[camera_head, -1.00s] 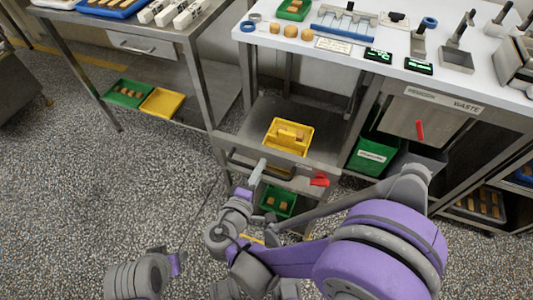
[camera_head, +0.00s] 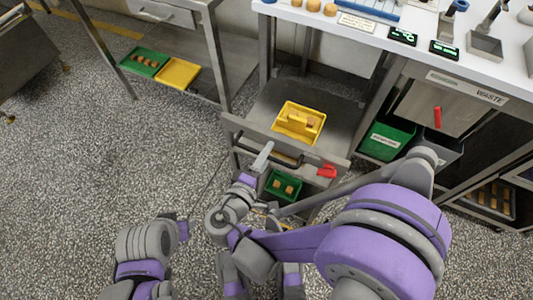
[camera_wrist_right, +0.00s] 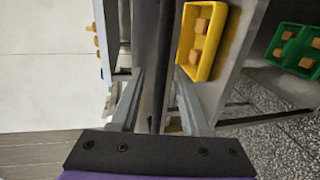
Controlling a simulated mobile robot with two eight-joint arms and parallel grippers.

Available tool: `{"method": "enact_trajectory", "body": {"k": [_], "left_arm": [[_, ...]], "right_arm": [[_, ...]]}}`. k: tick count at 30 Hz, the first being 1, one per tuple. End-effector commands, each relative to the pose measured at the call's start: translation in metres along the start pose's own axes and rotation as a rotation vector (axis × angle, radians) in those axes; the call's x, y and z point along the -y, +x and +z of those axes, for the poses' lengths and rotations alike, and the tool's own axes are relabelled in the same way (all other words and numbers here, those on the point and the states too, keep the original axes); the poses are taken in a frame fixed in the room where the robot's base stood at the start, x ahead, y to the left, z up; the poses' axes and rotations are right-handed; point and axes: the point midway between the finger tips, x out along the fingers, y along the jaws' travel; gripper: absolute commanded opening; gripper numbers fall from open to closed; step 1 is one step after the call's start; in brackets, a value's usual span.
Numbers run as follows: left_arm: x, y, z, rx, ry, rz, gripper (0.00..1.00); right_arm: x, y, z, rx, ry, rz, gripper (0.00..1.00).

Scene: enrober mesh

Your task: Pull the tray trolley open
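The tray trolley (camera_head: 340,112) is a steel cart under the white-topped bench, with a dark handle bar (camera_head: 290,160) across its front. A yellow tray (camera_head: 300,122) with brown pieces sits on its top; it also shows in the right wrist view (camera_wrist_right: 203,40). My right gripper (camera_head: 262,158) is at the handle. In the wrist view its two fingers (camera_wrist_right: 158,95) are apart, with a dark bar running between them; I cannot tell if they touch it. My left arm is low at the left; its fingers (camera_head: 183,229) do not show clearly.
A red lever (camera_head: 327,171) is at the trolley's front right. A green tray (camera_head: 284,187) sits lower. A green bin (camera_head: 385,138) stands right of the trolley, below the bench (camera_head: 480,75). A steel table (camera_head: 205,50) stands left. The speckled floor (camera_head: 90,170) in front is clear.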

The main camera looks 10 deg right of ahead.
Motion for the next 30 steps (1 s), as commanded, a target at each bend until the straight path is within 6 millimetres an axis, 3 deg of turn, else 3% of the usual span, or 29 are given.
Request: {"method": "enact_trajectory", "body": {"k": [10, 22, 30], "left_arm": [[0.0, -0.002, -0.001, -0.001, 0.0, 0.0, 0.5], [0.0, -0.015, -0.004, -0.005, 0.0, 0.0, 0.5], [0.0, -0.018, -0.005, -0.006, 0.0, 0.0, 0.5]], "right_arm": [[-0.001, -0.008, -0.001, -0.001, 0.0, 0.0, 0.46], [-0.001, -0.085, -0.001, -0.006, 0.0, 0.0, 0.46], [0.0, -0.108, 0.0, -0.001, 0.0, 0.0, 0.46]]}}
